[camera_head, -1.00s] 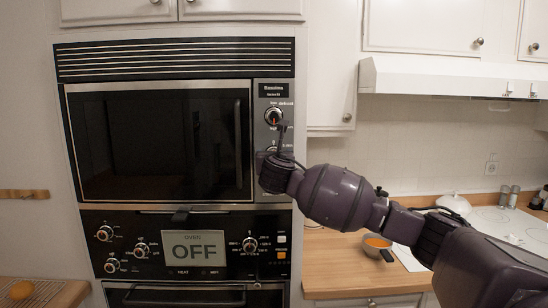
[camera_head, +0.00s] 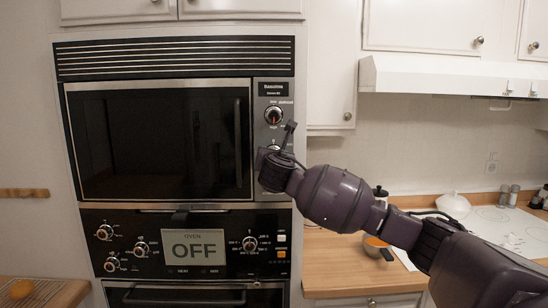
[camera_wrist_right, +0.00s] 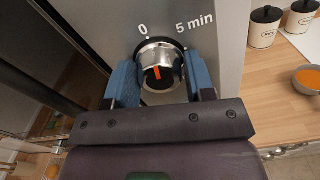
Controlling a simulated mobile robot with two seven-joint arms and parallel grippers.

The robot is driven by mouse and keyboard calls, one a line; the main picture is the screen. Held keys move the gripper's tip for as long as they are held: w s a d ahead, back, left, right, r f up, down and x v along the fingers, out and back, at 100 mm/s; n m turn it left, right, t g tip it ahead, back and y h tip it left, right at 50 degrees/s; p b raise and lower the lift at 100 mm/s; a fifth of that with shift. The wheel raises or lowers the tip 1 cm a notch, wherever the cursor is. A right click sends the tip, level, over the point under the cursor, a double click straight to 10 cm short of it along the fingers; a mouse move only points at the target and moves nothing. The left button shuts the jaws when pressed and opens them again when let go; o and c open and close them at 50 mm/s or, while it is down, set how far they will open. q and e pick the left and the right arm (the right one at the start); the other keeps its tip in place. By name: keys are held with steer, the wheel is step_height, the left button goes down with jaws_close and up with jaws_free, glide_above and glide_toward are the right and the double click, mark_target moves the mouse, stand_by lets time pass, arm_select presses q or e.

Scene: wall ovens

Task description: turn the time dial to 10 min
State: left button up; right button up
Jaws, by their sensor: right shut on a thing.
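The time dial (camera_wrist_right: 158,66) is a silver knob with a black face and a red mark, below the labels "0" and "5 min" in the right wrist view. The red mark points up and slightly left, nearer the "0" label than "5 min". My right gripper (camera_wrist_right: 157,82) has its blue fingers on both sides of the dial and is shut on it. In the head view my right gripper (camera_head: 281,147) is at the microwave's control panel (camera_head: 264,182), and it mostly hides the time dial. My left gripper is not in view.
The upper power dial (camera_head: 273,115) sits just above my right gripper. The microwave door with its handle (camera_head: 238,140) is close on the left. The oven panel with an "OFF" display (camera_head: 194,247) is below. A counter with an orange-filled bowl (camera_head: 375,243) lies right.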

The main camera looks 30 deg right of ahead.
steer(key=m, duration=0.4)
steer(key=shift+f+m+b, duration=0.1)
steer(key=shift+m+b, duration=0.2)
steer(key=m, duration=0.3)
steer(key=shift+m, duration=0.4)
steer(key=m+b, duration=0.1)
steer(key=m, duration=0.8)
steer(key=shift+m+b, duration=0.3)
steer(key=shift+m, duration=0.1)
steer(key=m, duration=0.3)
steer(key=shift+a+m, duration=0.1)
steer(key=shift+m, duration=0.3)
steer(key=m, duration=0.4)
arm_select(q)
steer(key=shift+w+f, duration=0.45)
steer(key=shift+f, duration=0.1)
arm_select(e)
steer(key=shift+m, duration=1.7)
